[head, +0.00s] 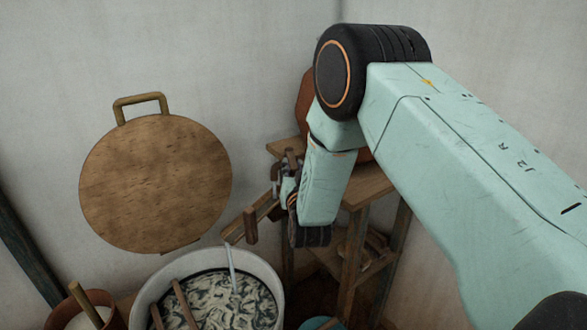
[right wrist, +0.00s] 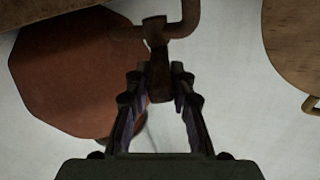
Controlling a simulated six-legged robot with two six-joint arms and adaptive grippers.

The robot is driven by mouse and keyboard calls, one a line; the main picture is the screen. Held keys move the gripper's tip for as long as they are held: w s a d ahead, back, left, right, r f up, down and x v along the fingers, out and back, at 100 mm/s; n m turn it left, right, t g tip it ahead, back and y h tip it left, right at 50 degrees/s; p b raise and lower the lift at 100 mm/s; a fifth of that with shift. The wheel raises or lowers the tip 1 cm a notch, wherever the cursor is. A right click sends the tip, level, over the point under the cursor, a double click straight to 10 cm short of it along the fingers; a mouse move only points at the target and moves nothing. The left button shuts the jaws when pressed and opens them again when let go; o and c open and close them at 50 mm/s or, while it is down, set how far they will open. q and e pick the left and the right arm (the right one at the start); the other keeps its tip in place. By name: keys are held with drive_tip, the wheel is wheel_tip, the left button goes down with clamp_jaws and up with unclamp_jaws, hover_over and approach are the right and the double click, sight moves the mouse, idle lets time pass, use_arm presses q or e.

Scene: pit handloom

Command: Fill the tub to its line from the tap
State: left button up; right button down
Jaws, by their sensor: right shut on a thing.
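The tub (head: 272,280) stands at the bottom of the head view, wide and pale with a dark inner band. Its pale, streaked contents (head: 215,300) sit below the rim; I cannot make out the fill line clearly. A thin stream (head: 233,268) falls into it from a wooden spout (head: 250,218). My right gripper (head: 284,180) is at the tap, above and right of the tub, partly hidden by my wrist. In the right wrist view, its fingers are closed around the brown tap handle (right wrist: 157,72). My left gripper is out of view.
A reddish-brown vessel (right wrist: 75,75) stands behind the tap on a wooden stand (head: 368,187). A round wooden board (head: 155,185) hangs on the wall. Sticks (head: 184,305) cross the tub's left side. A small pot (head: 115,318) stands at lower left.

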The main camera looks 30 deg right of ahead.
drive_tip(key=shift+d+r, duration=0.1)
drive_tip(key=shift+d, duration=0.05)
idle(0.3)
drive_tip(key=shift+d+n+y, duration=0.15)
drive_tip(key=shift+n+y, duration=0.15)
drive_tip(key=shift+y, duration=0.3)
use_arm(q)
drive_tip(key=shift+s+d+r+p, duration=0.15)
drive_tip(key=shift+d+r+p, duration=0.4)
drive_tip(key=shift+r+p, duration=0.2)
use_arm(e)
drive_tip(key=shift+s+d+r+n+t+y, duration=0.15)
drive_tip(key=shift+d+n+y, duration=0.55)
drive_tip(key=shift+y, duration=0.5)
drive_tip(key=shift+w+d+f+n+t+y, duration=0.15)
drive_tip(key=shift+d+n+y, duration=0.35)
drive_tip(key=shift+n+y, duration=0.55)
drive_tip(key=shift+s+d+r+n+t+y, duration=0.15)
drive_tip(key=shift+d+n+y, duration=0.5)
drive_tip(key=shift+y, duration=0.7)
